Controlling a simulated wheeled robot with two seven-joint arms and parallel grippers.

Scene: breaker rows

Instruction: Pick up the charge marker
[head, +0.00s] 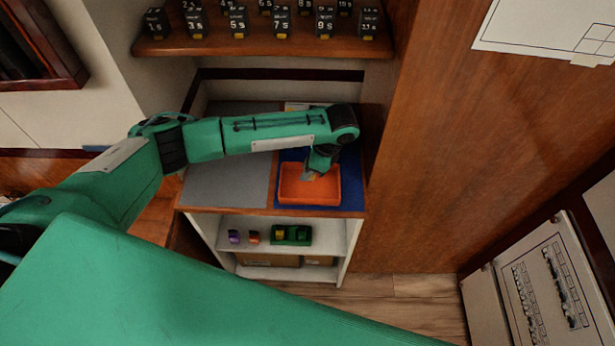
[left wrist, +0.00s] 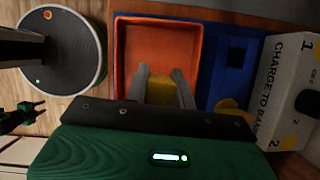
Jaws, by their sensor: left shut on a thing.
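My left gripper (head: 318,172) reaches down into an orange tray (head: 297,197) on the counter. In the left wrist view, the left gripper (left wrist: 164,88) is shut on a yellow block-shaped thing, which looks like the charge marker (left wrist: 160,93). The block shows between the two grey fingers, over the orange tray (left wrist: 128,50). Its lower part is hidden by the gripper body, so I cannot tell whether it touches the tray floor. In the head view the block cannot be made out. My right gripper (left wrist: 38,112) shows small at the left edge of the wrist view, its fingers apart.
A blue mat (left wrist: 210,55) lies beside the tray. A white box (left wrist: 285,75) lettered "CHARGE TO BA..." stands beyond it. Several numbered dark blocks stand on the shelf (head: 260,42) above. A low shelf (head: 265,246) holds small coloured items and a green holder (head: 291,235).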

